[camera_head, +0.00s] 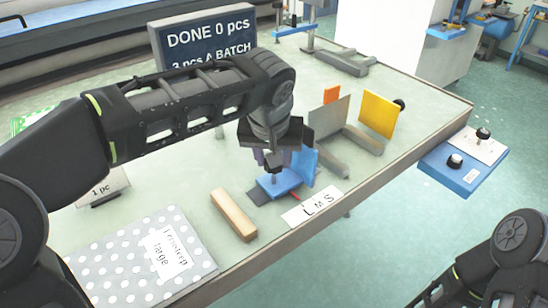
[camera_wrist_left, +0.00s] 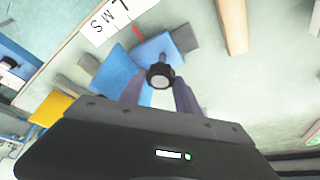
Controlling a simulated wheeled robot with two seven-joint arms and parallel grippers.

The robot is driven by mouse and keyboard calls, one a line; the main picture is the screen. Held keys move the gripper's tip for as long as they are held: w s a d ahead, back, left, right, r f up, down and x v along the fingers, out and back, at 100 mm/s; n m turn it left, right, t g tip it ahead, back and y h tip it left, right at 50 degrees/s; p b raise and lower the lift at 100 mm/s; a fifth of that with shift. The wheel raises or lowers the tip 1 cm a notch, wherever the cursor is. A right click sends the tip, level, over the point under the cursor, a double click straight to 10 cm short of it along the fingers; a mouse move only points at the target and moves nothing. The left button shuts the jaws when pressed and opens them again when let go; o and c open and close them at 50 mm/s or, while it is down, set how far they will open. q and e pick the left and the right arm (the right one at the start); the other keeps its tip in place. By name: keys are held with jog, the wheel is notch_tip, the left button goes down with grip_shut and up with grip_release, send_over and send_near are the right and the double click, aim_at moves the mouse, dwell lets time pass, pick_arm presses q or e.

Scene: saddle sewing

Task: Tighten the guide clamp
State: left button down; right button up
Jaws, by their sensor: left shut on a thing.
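The guide clamp is a blue angled block (camera_head: 271,186) with a black knob (camera_wrist_left: 160,75) on a short stem. It sits on the table beside the size strip marked L, M, S (camera_head: 313,206). In the left wrist view its blue base (camera_wrist_left: 120,72) shows beyond the knob. My left gripper (camera_head: 272,158) comes down over the clamp from above. Its two fingers (camera_wrist_left: 159,92) stand on either side of the knob, shut on it. The arm and gripper partly hide the clamp's top in the head view. My right arm shows at the lower right, its gripper out of frame.
A wooden bar (camera_head: 234,215) lies left of the clamp. A dotted board (camera_head: 130,262) with a label lies at the front left. Upright grey, orange and yellow plates (camera_head: 379,114) stand to the right. A dark sign (camera_head: 203,40) stands behind. The table's front edge is close to the clamp.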

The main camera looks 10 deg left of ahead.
pick_arm(q)
jog(key=m, duration=0.1)
jog(key=m+h, duration=0.1)
jog(key=m, duration=0.1)
jog(key=shift+a+r+h, duration=0.1)
jog(key=shift+a+h, duration=0.05)
jog(key=shift+h, duration=0.15)
jog(key=m+h, duration=0.1)
jog(key=m, duration=0.2)
jog(key=m+p, duration=0.1)
jog(key=m, duration=0.1)
jog(key=shift+w+a+m+g+h, duration=0.1)
jog(key=shift+m+g+h, duration=0.3)
jog(key=m+g+h+p, duration=0.1)
jog(key=m, duration=0.3)
jog(key=shift+w+a+m+p, duration=0.1)
jog(key=shift+m+p, duration=0.2)
jog(key=shift+p, duration=0.1)
jog(key=m+g, duration=0.1)
jog(key=m, duration=0.1)
jog(key=m+p, duration=0.1)
jog(key=m, duration=0.1)
jog(key=shift+w+g+h, duration=0.1)
jog(key=shift+g+h, duration=0.3)
jog(key=c, duration=0.9)
grip_release()
jog(key=shift+o, duration=0.2)
